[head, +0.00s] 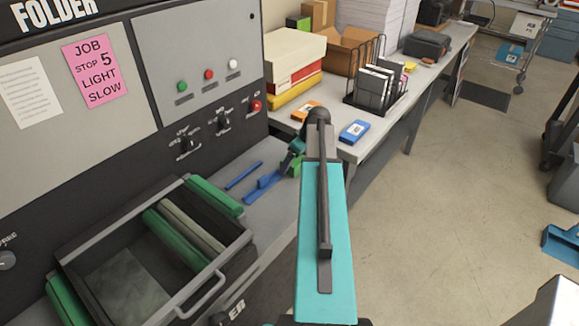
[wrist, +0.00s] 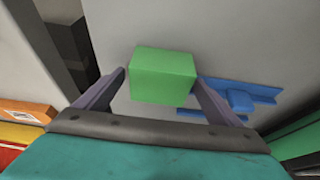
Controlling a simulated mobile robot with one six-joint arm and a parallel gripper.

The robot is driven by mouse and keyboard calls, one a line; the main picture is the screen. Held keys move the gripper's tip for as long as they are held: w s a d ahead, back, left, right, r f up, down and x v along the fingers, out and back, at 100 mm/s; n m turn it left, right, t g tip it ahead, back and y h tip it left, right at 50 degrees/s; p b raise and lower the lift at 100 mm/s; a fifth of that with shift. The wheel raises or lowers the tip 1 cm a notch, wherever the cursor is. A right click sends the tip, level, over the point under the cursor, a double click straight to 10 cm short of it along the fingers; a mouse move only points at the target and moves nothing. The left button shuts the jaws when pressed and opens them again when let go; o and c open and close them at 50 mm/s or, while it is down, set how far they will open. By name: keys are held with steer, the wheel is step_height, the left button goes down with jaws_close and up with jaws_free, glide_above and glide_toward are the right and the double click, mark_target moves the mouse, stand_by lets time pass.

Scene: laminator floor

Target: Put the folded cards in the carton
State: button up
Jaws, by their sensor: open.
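A green block (head: 295,167) lies on the grey table by the machine; I cannot tell whether it is the folded cards. In the wrist view the green block (wrist: 163,75) appears between the fingertips of my gripper (wrist: 160,80). The fingers are apart and not closed on it. In the head view my gripper (head: 294,152) is beside the block, partly hidden by my arm. An open brown carton (head: 345,58) stands at the back of the table. Its inside is mostly hidden. A black wire rack (head: 356,99) beside it holds several upright grey and white cards (head: 373,84).
Blue guide pieces (head: 263,187) lie left of the green block. The folder's open roller tray (head: 215,262) is at lower left. An orange pack (head: 306,111) and a blue pack (head: 354,131) lie on the table. Stacked boxes (head: 295,58) stand left of the carton.

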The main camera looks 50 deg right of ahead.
steer(key=shift+f, duration=0.15)
stand_by(0.4)
steer(key=c, duration=1.4)
steer(key=shift+r, duration=0.2)
steer(key=shift+c, duration=0.2)
steer(key=shift+w+r+b, duration=0.1)
steer(key=shift+r+b, duration=0.95)
steer(key=shift+r, duration=0.45)
steer(key=s+a+b, duration=0.1)
steer(key=s+a, duration=0.1)
steer(key=s+a+b, duration=0.1)
steer(key=s+a, duration=0.2)
steer(key=s+a+b, duration=0.2)
steer(key=s, duration=0.1)
steer(key=shift+s+a+r, duration=0.2)
steer(key=shift+r, duration=0.2)
steer(key=s+a+b, duration=0.1)
steer(key=b, duration=0.3)
steer(key=shift+s+a, duration=0.25)
steer(key=shift+s, duration=0.15)
steer(key=shift+r+b, duration=0.1)
steer(key=shift+b, duration=1)
steer(key=shift+s+a+b, duration=0.1)
steer(key=shift+b, duration=0.35)
